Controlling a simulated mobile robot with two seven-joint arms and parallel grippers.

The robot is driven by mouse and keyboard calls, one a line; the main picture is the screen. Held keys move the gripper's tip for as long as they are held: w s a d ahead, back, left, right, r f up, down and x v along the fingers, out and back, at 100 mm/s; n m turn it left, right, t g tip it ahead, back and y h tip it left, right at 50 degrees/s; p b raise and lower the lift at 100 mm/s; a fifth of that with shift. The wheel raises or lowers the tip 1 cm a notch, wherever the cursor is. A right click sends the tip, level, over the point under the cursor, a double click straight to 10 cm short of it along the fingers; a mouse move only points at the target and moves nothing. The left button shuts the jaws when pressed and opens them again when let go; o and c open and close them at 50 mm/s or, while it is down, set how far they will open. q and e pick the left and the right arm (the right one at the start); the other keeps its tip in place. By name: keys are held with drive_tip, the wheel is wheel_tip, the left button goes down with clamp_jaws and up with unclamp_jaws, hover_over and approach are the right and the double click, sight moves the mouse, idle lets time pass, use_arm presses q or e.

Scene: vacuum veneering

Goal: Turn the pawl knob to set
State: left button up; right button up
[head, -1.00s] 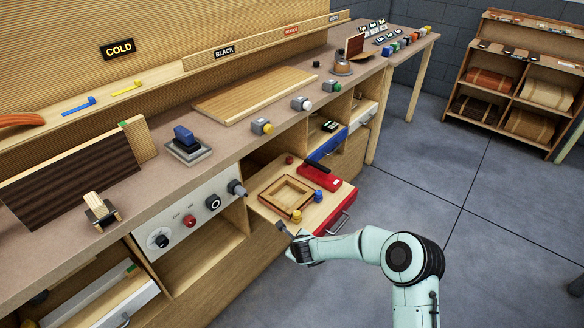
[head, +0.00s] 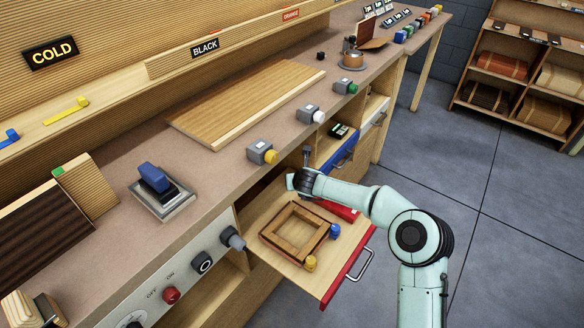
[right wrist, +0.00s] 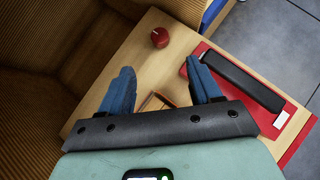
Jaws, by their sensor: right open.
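My right gripper (head: 306,158) is over the back part of the pulled-out drawer board (head: 262,208). In the right wrist view its two blue fingers stand apart (right wrist: 163,82), with nothing between them but the board and part of the wooden frame. A small round red knob (right wrist: 159,37) with a light mark on top stands on the board just beyond the fingertips, not touched. In the head view this knob is hidden behind my gripper. I cannot tell for certain that it is the pawl knob. My left gripper is not in view.
The drawer carries a wooden frame (head: 270,236), a yellow knob (head: 310,263), a blue knob (head: 334,231) and a red block with a black bar (right wrist: 243,78). The bench edge with a yellow-button box (head: 262,152) lies close left.

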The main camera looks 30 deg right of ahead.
drive_tip(key=b+x, duration=0.3)
drive_tip(key=x, duration=0.8)
drive_tip(key=shift+w+f, duration=0.25)
drive_tip(key=shift+w, duration=0.05)
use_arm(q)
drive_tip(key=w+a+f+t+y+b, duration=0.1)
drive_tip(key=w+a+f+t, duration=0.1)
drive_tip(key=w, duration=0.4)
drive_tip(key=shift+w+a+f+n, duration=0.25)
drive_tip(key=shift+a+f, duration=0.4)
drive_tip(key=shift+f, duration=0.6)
use_arm(e)
drive_tip(key=shift+x, duration=0.8)
drive_tip(key=shift+r, duration=0.1)
